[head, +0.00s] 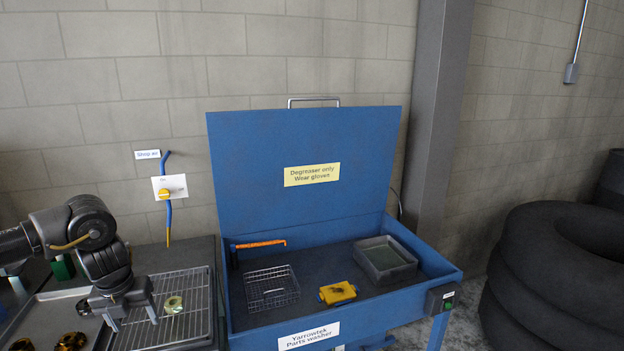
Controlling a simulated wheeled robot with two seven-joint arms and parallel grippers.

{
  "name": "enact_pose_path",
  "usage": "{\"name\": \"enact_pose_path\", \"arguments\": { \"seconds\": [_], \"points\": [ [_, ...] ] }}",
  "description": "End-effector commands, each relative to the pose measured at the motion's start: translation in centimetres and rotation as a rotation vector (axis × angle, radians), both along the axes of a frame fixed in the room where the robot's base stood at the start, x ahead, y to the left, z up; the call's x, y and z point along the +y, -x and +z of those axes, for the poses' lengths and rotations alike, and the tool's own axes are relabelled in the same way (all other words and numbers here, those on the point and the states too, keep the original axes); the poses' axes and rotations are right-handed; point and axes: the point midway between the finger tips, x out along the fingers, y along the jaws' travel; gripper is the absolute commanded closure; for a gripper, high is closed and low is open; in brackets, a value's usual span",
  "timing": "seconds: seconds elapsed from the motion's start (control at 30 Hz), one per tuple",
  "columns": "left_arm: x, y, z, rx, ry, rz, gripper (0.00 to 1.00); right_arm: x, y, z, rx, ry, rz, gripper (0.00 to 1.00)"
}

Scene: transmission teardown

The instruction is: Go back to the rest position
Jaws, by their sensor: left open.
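My left gripper (134,320) comes in from the left and hangs fingers down over the left part of the wire rack (192,329). Its two fingers are apart and I see nothing between them. A small pale yellow-green ring-shaped part (173,304) lies on the rack, just right of the fingers and apart from them. My right gripper is not in view.
A blue parts washer (446,292) stands with its lid (300,150) up, holding a wire basket (271,291), a yellow part (338,292) and a grey tray (385,258). Golden parts (71,341) lie on a tray at lower left. Tires (545,280) stand at right.

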Motion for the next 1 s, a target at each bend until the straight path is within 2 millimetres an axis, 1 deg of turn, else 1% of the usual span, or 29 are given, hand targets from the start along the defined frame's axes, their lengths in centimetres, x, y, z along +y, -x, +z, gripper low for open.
{"name": "enact_pose_path", "arguments": {
  "seconds": [0.03,0.27,0.37,0.47,0.57,0.6,0.67,0.7,0.8,0.87,0.9,0.97,1.0],
  "points": [
    [-1.2,-0.3,-0.7,-0.004,0.008,-0.018,0.35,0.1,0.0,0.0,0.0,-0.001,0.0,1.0],
    [-5.9,-0.9,-3.6,-0.045,0.056,-0.074,0.35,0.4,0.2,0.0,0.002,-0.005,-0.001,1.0],
    [-8.7,-0.9,-5.3,-0.07,0.096,-0.095,0.35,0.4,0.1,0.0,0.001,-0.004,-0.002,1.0],
    [-12.1,-0.6,-7.2,-0.101,0.149,-0.113,0.35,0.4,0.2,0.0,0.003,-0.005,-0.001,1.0],
    [-16.4,0.1,-9.2,-0.134,0.228,-0.121,0.35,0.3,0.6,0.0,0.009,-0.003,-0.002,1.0],
    [-18.6,0.6,-10.1,-0.149,0.271,-0.12,0.35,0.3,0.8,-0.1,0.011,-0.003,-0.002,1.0],
    [-22.4,1.6,-11.3,-0.176,0.353,-0.103,0.35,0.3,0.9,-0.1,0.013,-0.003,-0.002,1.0],
    [-25.1,2.5,-12.0,-0.193,0.419,-0.08,0.35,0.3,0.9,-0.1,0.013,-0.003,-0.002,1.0],
    [-31.1,4.9,-12.6,-0.232,0.595,0.028,0.35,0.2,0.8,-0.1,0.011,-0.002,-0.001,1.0],
    [-33.9,6.2,-12.5,-0.247,0.698,0.124,0.35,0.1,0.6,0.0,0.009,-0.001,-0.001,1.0],
    [-35.3,7.0,-12.3,-0.252,0.763,0.199,0.35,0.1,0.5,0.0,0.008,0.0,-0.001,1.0],
    [-36.8,8.1,-11.8,-0.254,0.854,0.331,0.35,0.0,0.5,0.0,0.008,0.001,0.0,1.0],
    [-37.5,8.8,-11.5,-0.251,0.909,0.429,0.35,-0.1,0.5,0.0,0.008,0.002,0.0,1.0]
  ]
}}
